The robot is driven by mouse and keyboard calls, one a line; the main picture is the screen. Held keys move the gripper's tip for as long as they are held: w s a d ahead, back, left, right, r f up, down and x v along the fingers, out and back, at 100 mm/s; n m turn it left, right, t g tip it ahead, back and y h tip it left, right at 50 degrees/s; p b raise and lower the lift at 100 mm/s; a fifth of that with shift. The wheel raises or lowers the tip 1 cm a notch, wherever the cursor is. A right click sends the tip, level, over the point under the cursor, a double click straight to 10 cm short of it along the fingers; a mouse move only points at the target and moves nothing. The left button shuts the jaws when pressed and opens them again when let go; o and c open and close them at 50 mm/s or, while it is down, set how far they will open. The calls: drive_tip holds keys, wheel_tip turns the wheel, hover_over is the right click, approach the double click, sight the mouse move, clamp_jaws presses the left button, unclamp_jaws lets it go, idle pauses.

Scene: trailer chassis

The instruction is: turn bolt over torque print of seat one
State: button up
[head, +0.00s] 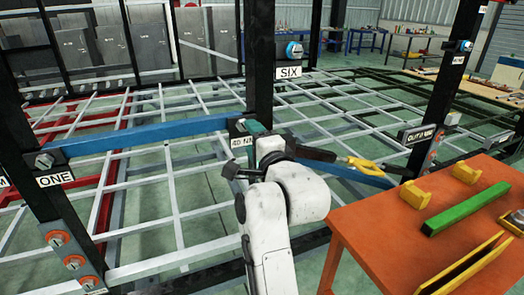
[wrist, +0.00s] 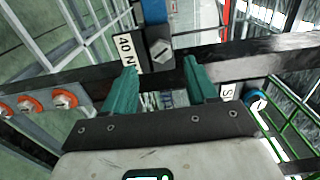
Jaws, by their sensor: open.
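The torque print (head: 241,142), a white label reading "40 N" with its end hidden, is on the dark frame at the right end of the blue bar (head: 150,138). It also shows in the wrist view (wrist: 126,52). A grey hex bolt (wrist: 160,51) with a slot-like mark sits beside it at the end of the blue bar. My gripper (wrist: 160,68) is open and empty, its teal fingers pointing toward the bolt, which appears between and beyond the tips. In the head view my gripper (head: 257,130) partly hides the print and bolt. The label ONE (head: 54,179) is on the left post.
Another bolt (head: 44,160) is at the bar's left end, above several orange-washered bolts (head: 74,262). An orange table (head: 385,245) with yellow blocks and a green bar stands at right. White grating lies behind.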

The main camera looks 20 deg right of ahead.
drive_tip(key=shift+s, duration=2.8)
drive_tip(key=s+d+f+n+g+p, duration=0.1)
drive_tip(key=s+d+f+n+g, duration=0.25)
drive_tip(key=f, duration=0.25)
drive_tip(key=s+d+f+n+g+p, duration=0.1)
drive_tip(key=s+d+f+n+g, duration=0.15)
drive_tip(key=s+f, duration=0.35)
drive_tip(key=s+d+f+n+g, duration=0.2)
drive_tip(key=s+f+n, duration=0.1)
drive_tip(key=f, duration=0.4)
drive_tip(key=s+f+n+g+p, duration=0.1)
drive_tip(key=s+f+n+g, duration=0.3)
drive_tip(key=s+f, duration=0.3)
drive_tip(key=s+f+n+g+p, duration=0.1)
drive_tip(key=s+f+n+g, duration=0.3)
drive_tip(key=s, duration=1.4)
wheel_tip(320, 180, down, 3)
drive_tip(key=shift+s+r+n+g+p, duration=0.1)
drive_tip(key=shift+s+n+g+p, duration=0.25)
drive_tip(key=shift+g, duration=0.15)
drive_tip(key=shift+w+a, duration=0.1)
drive_tip(key=shift+c, duration=0.4)
